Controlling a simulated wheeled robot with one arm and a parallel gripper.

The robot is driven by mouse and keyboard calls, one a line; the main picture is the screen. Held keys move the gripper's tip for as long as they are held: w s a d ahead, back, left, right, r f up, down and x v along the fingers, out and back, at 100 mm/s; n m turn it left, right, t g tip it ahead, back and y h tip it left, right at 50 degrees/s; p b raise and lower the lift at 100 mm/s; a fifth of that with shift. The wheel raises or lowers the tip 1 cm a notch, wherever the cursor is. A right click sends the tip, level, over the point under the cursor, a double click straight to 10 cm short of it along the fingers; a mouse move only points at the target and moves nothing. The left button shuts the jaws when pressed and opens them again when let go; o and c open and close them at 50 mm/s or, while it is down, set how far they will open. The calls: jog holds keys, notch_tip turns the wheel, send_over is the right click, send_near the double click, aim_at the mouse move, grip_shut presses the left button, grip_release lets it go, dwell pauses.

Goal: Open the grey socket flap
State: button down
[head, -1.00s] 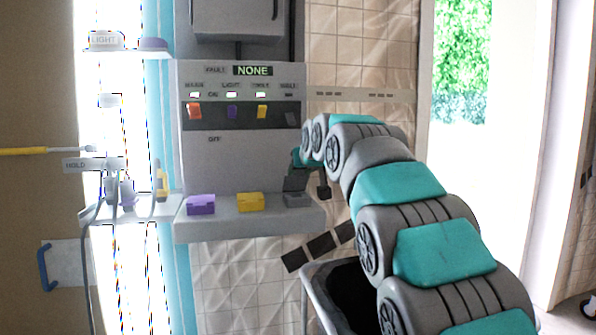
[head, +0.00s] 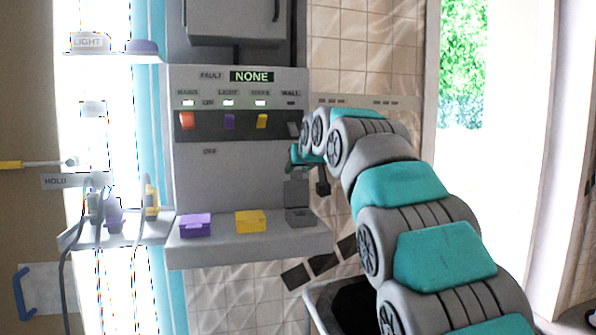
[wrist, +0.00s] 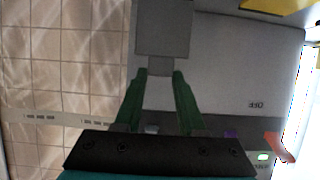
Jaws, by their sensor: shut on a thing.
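The grey socket flap (head: 297,190) stands raised, roughly upright, above the grey socket (head: 299,216) at the right end of the panel's ledge. The socket's dark opening shows below it. In the wrist view the flap (wrist: 163,30) is a dark grey plate with a small tab at its end. My gripper (wrist: 159,73) has its two green fingers on either side of that tab, shut on it. In the head view my gripper (head: 296,164) is just above the flap, partly hidden by my arm.
A purple socket cover (head: 195,226) and a yellow one (head: 250,221) sit left on the same ledge, both closed. Switches line the panel (head: 235,120) above; its display reads NONE. A side shelf (head: 120,232) holds cabled plugs. A dark bin (head: 352,302) stands below right.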

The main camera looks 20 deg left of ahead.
jog(key=shift+w+a+r, duration=0.2)
jog(key=shift+w+r, duration=0.15)
jog(key=shift+r, duration=0.2)
jog(key=c, duration=0.8)
grip_release()
jog(key=shift+c, duration=0.2)
jog(key=o, duration=0.4)
jog(key=shift+f, duration=0.3)
jog(key=shift+c, duration=0.2)
jog(key=b+v, duration=0.1)
jog(key=v, duration=0.6)
jog(key=shift+s, duration=0.3)
jog(key=shift+d+r, duration=0.1)
jog(key=shift+d, duration=0.05)
